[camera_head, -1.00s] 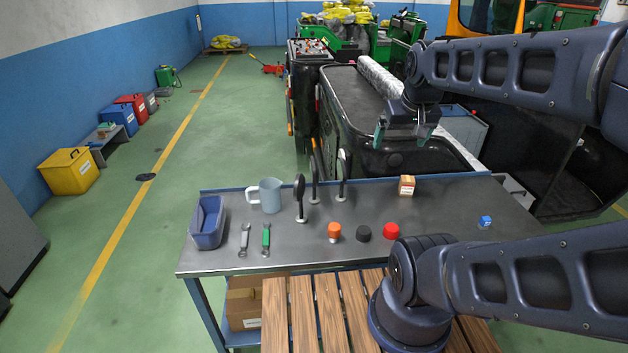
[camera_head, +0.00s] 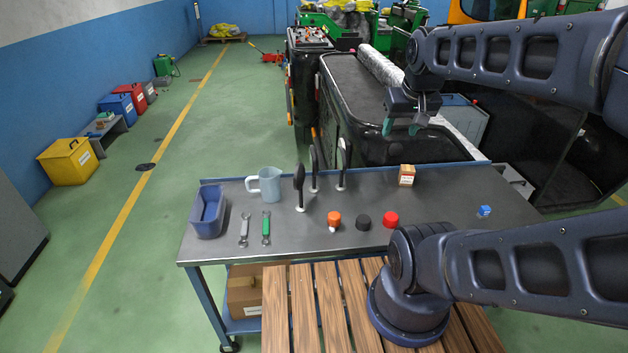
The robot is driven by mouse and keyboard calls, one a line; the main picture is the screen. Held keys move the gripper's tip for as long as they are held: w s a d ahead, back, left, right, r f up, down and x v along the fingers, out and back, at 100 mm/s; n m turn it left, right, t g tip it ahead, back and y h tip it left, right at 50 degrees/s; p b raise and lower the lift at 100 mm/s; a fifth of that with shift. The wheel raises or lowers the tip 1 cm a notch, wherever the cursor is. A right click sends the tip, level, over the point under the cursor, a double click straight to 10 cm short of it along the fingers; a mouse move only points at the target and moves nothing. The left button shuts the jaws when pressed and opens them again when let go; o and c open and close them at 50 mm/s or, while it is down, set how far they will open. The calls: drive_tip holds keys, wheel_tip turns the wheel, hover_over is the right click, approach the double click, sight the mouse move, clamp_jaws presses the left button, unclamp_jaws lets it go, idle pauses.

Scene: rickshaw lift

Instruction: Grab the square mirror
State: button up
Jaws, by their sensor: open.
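Three upright mirrors on stands are in a group on the grey workbench (camera_head: 290,240), near its back edge. The front one (camera_head: 299,187) shows a dark face, the middle one (camera_head: 314,168) is partly overlapped, and the right one (camera_head: 342,162) is seen nearly edge-on. All are narrow from this angle, so I cannot tell which is square. My gripper (camera_head: 401,128) is open and empty. It hangs in the air above and to the right of the mirrors in the picture, apart from them.
A light blue jug (camera_head: 270,184) stands left of the mirrors, with a blue bin (camera_head: 208,212) farther left. Two wrenches and orange (camera_head: 334,219), black (camera_head: 363,222) and red (camera_head: 391,219) knobs lie in front. A small box (camera_head: 407,175) stands right.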

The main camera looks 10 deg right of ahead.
drive_tip(key=shift+w, duration=0.15)
drive_tip(key=g, duration=0.5)
hover_over(314, 172)
drive_tip(key=w+d, duration=0.1)
drive_tip(key=w, duration=0.4)
wheel_tip(314, 172, down, 18)
drive_tip(key=shift+w+r, duration=0.1)
drive_tip(key=shift+w, duration=0.05)
drive_tip(key=shift+w+a+f, duration=0.2)
drive_tip(key=shift+w+f, duration=0.05)
drive_tip(key=shift+f, duration=0.35)
wheel_tip(314, 172, down, 10)
drive_tip(key=shift+w+d+f, duration=0.1)
drive_tip(key=shift+d+f, duration=0.05)
drive_tip(key=shift+f, duration=0.1)
drive_tip(key=shift+c, duration=0.2)
